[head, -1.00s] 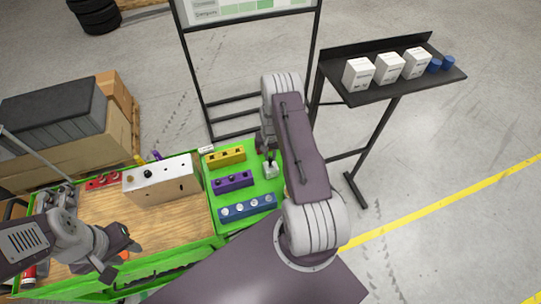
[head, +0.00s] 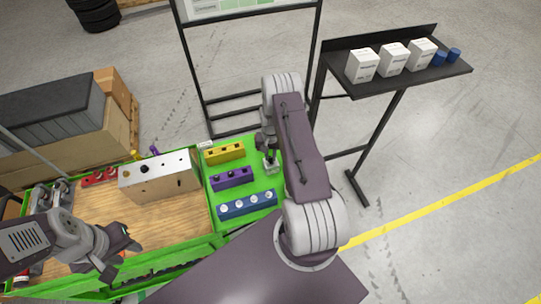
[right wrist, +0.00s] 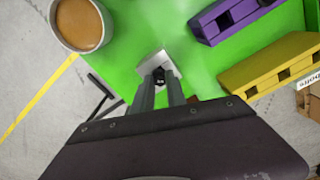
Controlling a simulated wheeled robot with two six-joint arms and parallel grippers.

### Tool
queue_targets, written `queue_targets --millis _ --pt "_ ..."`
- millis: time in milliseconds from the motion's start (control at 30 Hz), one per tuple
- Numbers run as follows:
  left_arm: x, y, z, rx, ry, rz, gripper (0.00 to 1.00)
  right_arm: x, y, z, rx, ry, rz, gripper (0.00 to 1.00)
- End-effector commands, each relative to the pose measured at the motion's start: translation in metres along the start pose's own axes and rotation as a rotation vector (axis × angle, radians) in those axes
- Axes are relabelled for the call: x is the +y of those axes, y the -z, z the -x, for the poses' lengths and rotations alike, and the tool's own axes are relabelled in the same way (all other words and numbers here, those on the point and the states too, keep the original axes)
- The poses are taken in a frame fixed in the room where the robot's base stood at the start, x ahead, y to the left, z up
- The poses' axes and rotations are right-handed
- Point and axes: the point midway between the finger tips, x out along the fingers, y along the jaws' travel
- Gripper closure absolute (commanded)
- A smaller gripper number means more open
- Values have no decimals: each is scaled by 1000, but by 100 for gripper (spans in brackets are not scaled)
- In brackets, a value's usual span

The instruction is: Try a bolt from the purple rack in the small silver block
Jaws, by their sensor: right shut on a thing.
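The purple rack (head: 232,179) lies on the green tray in the head view, with dark bolt heads on it. Part of it also shows at the top of the right wrist view (right wrist: 228,18). The small silver block (head: 271,167) stands right of the racks; in the right wrist view the block (right wrist: 153,62) is just past my fingertips. My right gripper (right wrist: 160,88) is shut on a dark bolt (right wrist: 158,75), which is over or at the block; I cannot tell if it is inserted. My left gripper (head: 127,243) hangs over the wooden top, its jaws unclear.
A yellow rack (head: 225,153) and a blue rack (head: 247,204) lie beside the purple one. A large silver block with holes (head: 160,180) stands on the wood to the left. A cup of brown contents (right wrist: 80,25) is near my right gripper.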

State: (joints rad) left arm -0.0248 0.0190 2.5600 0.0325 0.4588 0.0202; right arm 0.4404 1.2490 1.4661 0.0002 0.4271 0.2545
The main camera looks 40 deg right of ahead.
Motion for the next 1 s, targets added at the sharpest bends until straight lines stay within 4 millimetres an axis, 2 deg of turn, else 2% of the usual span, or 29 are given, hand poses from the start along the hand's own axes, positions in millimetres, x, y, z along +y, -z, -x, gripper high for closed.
queue_targets --millis 333,600,633,700,733,1000 --pt "0 -2 -15 0 0 0 64 0 0 -16 0 0 0 100" --pt "0 -2 -14 0 0 0 64 0 0 -16 1 0 0 100" --pt "0 -2 -14 0 0 0 64 0 0 -16 1 0 0 80" --pt "0 -2 -14 0 0 0 64 0 0 -16 1 0 0 61" --pt "0 -2 -14 0 0 0 64 0 0 -16 0 0 0 58" --pt "0 -2 -14 0 0 0 64 0 0 -16 0 0 0 58"
